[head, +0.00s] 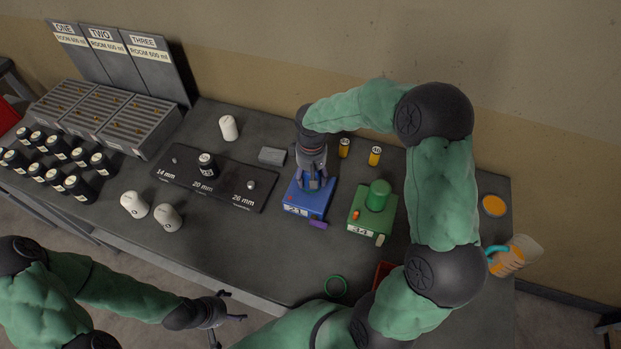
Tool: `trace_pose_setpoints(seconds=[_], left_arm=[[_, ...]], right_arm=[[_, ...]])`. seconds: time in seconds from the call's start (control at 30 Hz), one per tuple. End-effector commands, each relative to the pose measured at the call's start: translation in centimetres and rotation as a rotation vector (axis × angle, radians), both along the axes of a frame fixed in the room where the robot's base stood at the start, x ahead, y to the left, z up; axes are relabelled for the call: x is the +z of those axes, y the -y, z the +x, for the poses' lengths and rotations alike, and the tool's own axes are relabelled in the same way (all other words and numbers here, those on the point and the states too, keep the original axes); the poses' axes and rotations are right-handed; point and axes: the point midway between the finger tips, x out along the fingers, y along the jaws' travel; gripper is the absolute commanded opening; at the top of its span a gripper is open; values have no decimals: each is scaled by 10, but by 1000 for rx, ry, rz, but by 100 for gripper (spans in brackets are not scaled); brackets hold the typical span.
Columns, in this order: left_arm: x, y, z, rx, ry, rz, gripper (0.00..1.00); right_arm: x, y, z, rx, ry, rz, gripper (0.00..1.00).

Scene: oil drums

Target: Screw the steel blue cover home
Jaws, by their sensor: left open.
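The blue drum (306,203), marked 21, stands upright on the dark table near its middle. My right gripper (315,184) points down onto the top of this drum, with its fingers at the place of the cover. The steel blue cover itself is hidden or cannot be told apart from the fingers and drum, so I cannot tell if the fingers are shut on it. My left gripper (229,307) is open and empty, low in front of the table's front edge, well away from the drum.
A green drum (360,222) marked 34 with a green cylinder (378,195) on top stands right of the blue one. A purple piece (319,225) lies in front. Yellow cans (375,156) stand behind.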

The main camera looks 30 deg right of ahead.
Motion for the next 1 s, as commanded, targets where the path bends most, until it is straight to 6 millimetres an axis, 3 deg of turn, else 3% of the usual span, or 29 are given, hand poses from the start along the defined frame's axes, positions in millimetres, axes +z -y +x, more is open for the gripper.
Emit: trace_pose_setpoints(seconds=[0.03,0.2,0.47,0.5,0.57,1.0], left_arm=[[-6,0,0,0,-1,0,82],[-12,0,0,0,-1,0,82],[-11,0,0,0,-1,0,82],[-11,0,0,0,-1,0,82],[-11,0,0,0,-1,0,82],[-11,0,0,0,-1,0,82]], right_arm=[[5,6,9,-58,31,-7,4],[5,7,9,-187,31,-6,4],[6,7,8,-210,30,-6,3],[6,7,8,-209,29,-6,71],[5,6,8,-209,27,-5,87],[6,3,4,-203,13,-3,87]])
